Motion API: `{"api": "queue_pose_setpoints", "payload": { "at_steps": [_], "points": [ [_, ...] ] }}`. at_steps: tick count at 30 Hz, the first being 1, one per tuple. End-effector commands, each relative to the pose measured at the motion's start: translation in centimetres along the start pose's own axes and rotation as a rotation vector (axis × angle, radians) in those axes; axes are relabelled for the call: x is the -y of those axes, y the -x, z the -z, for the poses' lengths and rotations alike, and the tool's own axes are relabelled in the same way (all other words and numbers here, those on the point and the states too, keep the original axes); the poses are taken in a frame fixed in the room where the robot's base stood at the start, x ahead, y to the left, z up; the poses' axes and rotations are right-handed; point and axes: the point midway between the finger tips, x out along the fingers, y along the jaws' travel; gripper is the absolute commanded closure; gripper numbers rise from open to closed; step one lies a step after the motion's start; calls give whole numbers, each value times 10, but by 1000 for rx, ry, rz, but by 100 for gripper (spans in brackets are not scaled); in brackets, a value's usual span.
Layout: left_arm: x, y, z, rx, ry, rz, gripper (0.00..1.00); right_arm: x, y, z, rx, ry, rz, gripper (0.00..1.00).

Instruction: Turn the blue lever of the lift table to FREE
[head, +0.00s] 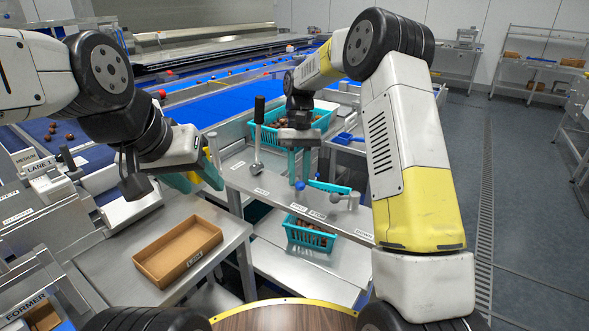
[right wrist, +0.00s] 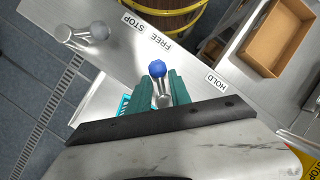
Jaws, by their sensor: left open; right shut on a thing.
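The blue lever's ball knob (right wrist: 157,69) shows in the right wrist view, with its short metal stem between my right gripper's green fingers (right wrist: 163,92). The knob sticks out past the fingertips. The lever points toward the FREE label (right wrist: 160,42), with HOLD (right wrist: 216,82) to the right and STOP (right wrist: 132,22) further up-left. Its pivot is hidden by the gripper. In the head view, my right gripper (head: 299,175) reaches down over the lift table panel (head: 265,185) and the blue knob (head: 300,185) shows at its fingertips. My left gripper (head: 198,178) is open and empty, above the left bench.
A grey ball-knobbed lever (head: 353,195) stands right of the blue one. A tall black-handled lever (head: 258,130) stands behind. Teal baskets (head: 312,239) hold dates. A brown tray (head: 180,262) lies on the left bench. Open floor is at the right.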

Motion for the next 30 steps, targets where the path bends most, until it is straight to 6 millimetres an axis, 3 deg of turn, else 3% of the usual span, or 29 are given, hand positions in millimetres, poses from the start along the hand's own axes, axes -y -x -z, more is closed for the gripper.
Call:
{"api": "queue_pose_setpoints", "payload": {
  "at_steps": [21,22,24,30],
  "points": [
    [0,0,0,0,0,0,54,-3,1,0,6,64,-28,100],
    [0,0,0,0,0,0,54,-3,1,0,6,64,-28,70],
    [0,0,0,0,0,0,54,-3,1,0,6,64,-28,56],
    [0,0,0,0,0,0,54,-2,1,0,7,64,-27,55]
  ]
}}
